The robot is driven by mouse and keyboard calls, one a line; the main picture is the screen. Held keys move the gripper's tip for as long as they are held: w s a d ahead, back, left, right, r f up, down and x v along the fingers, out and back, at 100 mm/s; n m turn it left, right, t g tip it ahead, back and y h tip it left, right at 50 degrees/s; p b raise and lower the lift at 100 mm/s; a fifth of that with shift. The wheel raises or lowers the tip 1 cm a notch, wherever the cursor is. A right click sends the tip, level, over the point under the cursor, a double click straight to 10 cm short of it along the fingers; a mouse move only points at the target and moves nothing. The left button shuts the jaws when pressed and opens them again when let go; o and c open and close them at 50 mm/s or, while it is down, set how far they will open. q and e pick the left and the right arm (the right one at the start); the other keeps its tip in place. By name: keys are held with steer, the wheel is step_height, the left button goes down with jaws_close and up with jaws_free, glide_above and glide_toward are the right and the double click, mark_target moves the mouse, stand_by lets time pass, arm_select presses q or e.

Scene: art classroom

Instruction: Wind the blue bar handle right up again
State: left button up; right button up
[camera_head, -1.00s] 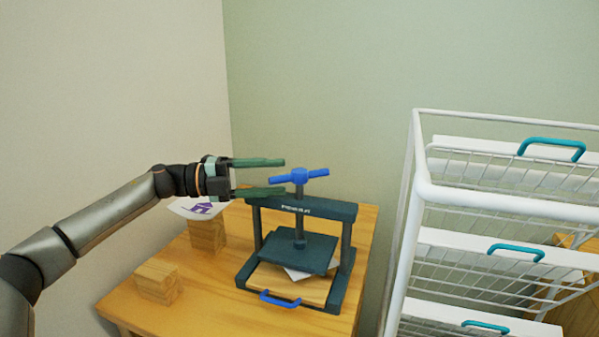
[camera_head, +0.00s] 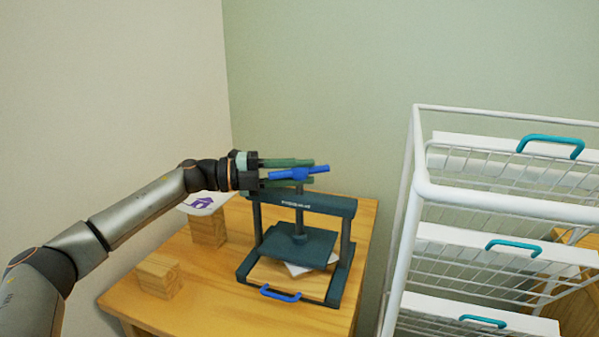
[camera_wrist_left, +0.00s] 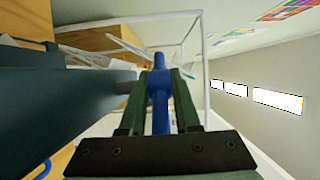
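The blue bar handle (camera_head: 285,174) sits on top of the screw of a dark teal press (camera_head: 318,203). My left gripper (camera_head: 312,172) reaches in from the left, one finger on each side of the bar. In the left wrist view, the handle's hub (camera_wrist_left: 159,84) lies between the two fingers, which appear closed against it. The pressing plate (camera_head: 292,247) hangs below the crossbeam on the screw, with white paper (camera_head: 322,264) showing under its edge. A wooden board with a blue pull (camera_head: 280,294) lies at the press's base. My right gripper is out of view.
The press stands on a wooden table (camera_head: 225,310). Two wooden blocks (camera_head: 158,275) (camera_head: 207,229) stand to its left, the back one under a sheet with a purple print (camera_head: 200,202). A white wire drawer rack (camera_head: 408,200) stands close on the right.

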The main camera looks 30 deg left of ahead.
arm_select(q)
jaws_close()
stand_by(0.8)
stand_by(0.6)
steer(key=o, duration=0.5)
jaws_free()
steer(key=b+v, duration=0.2)
steer(key=v, duration=1)
steer(key=shift+s+a, duration=0.15)
steer(key=shift+s, duration=0.05)
